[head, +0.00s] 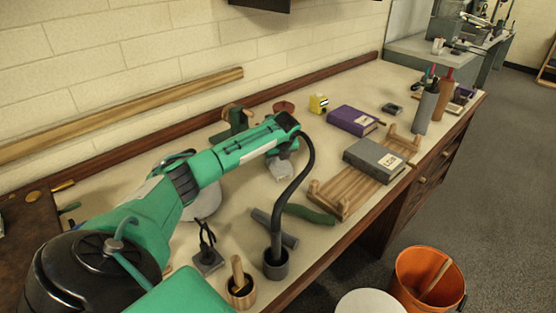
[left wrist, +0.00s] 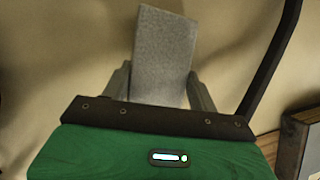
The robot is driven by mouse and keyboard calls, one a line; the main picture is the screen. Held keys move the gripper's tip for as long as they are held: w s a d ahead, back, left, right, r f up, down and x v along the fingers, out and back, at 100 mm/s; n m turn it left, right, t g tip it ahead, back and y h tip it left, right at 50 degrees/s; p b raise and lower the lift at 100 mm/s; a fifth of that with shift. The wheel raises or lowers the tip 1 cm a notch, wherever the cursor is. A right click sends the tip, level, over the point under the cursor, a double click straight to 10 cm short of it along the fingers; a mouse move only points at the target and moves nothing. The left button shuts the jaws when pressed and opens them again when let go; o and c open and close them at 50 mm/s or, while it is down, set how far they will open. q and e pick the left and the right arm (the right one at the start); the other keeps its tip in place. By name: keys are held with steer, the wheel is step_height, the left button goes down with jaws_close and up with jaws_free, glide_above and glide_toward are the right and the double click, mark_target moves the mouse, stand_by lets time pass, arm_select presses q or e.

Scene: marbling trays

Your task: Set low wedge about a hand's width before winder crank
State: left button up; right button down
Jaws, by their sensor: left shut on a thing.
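The low wedge is a grey block (left wrist: 163,55) between the two fingers of my left gripper (left wrist: 160,88) in the left wrist view. In the head view the gripper (head: 281,158) points down over the table, with the pale grey wedge (head: 281,171) at its tips. I cannot tell whether the wedge touches the tabletop. A green device with a brown round part (head: 236,118), probably the winder crank, stands near the wall behind my left arm. The arm hides its lower part. My right gripper is not in view.
A wooden rack (head: 338,190) bears a grey book (head: 375,158). A green curved thing (head: 310,214) and a dark cup (head: 276,264) are in front. Bare tabletop shows right of the gripper.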

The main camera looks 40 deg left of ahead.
arm_select(q)
steer(key=shift+f, duration=0.4)
steer(key=o, duration=1.1)
steer(key=shift+c, duration=0.2)
steer(key=shift+r, duration=0.15)
steer(key=v, duration=1.1)
steer(key=shift+d+r, duration=0.2)
steer(key=shift+r, duration=0.15)
